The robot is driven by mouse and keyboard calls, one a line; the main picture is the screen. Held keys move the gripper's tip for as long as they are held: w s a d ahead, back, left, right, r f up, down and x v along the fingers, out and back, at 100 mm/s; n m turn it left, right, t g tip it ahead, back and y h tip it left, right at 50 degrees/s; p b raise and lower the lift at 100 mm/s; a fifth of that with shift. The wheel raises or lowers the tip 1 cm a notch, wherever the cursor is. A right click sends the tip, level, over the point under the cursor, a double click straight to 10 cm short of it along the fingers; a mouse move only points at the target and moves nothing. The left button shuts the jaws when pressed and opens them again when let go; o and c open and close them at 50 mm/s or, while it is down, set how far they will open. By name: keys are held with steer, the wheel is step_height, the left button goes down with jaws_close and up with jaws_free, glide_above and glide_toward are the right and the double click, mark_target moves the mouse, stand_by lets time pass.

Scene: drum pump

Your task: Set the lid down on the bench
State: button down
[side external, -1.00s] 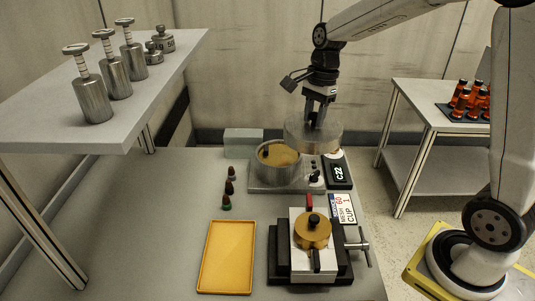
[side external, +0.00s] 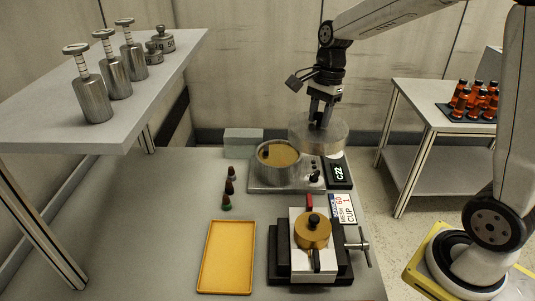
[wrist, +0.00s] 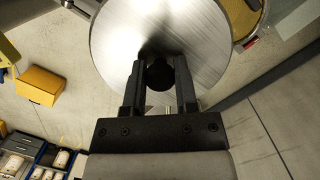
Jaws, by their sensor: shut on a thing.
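The lid (side external: 319,137) is a round grey metal disc with a dark knob. My gripper (side external: 320,121) is shut on the lid's knob and holds it up, just right of the open metal pot (side external: 278,160) in the side view. The wrist view shows the knob between both fingertips (wrist: 160,76) and the brushed lid (wrist: 118,35) beyond them. The pot stands on a grey base and shows a tan surface inside with a small dark piece. The bench (side external: 175,210) is grey; its height gap below the lid is hard to judge.
A yellow tray (side external: 227,257), a vise with a brass part (side external: 312,231), several small dark cones (side external: 228,188) and a grey block (side external: 243,142) stand on the bench. A display reading C22 (side external: 339,173) is close below the lid. The bench's left part is clear.

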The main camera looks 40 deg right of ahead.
steer(key=shift+r, duration=0.15)
steer(key=shift+r, duration=1.35)
steer(key=shift+a, duration=0.1)
steer(key=a+f+n, duration=0.2)
steer(key=a+f, duration=0.3)
steer(key=a, duration=0.4)
steer(key=w+a+f+n, duration=0.1)
steer(key=a+f+n, duration=0.1)
steer(key=a+f, duration=0.4)
steer(key=w+a+f+n, duration=0.1)
steer(key=a+f, duration=0.5)
steer(key=a, duration=0.6)
steer(key=shift+a+n+g, duration=0.15)
steer(key=shift+n+g, duration=0.25)
steer(key=shift+n, duration=0.1)
steer(key=shift+f, duration=0.2)
steer(key=shift+f, duration=1.2)
